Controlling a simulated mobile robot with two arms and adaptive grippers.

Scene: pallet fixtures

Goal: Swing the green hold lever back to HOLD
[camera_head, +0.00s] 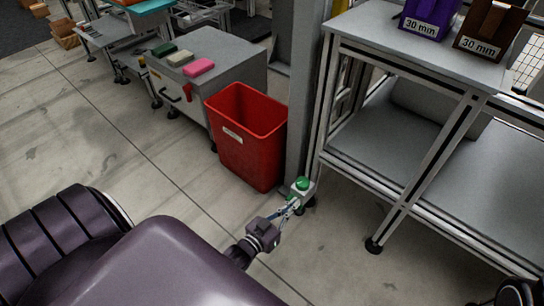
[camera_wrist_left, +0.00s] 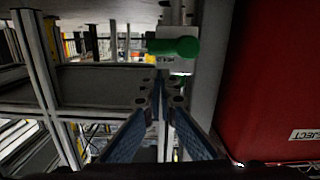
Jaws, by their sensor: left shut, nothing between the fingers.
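The green hold lever (camera_head: 302,183) sits on a small pale box (camera_head: 300,192) at the foot of a grey post. In the left wrist view, the lever (camera_wrist_left: 180,47) has a round green knob and a short arm lying across the box (camera_wrist_left: 176,63), with the arm pointing left. My left gripper (camera_head: 294,203) is shut and empty, close in front of the box. In the left wrist view, its blue-padded fingers (camera_wrist_left: 160,88) meet just below the box and lever. I cannot tell whether they touch it. The HOLD marking cannot be read. My right gripper is not seen.
A red bin (camera_head: 246,140) stands close beside the post, and it fills the right of the left wrist view (camera_wrist_left: 275,70). A grey shelf table (camera_head: 385,35) with purple and brown boxes is on the right.

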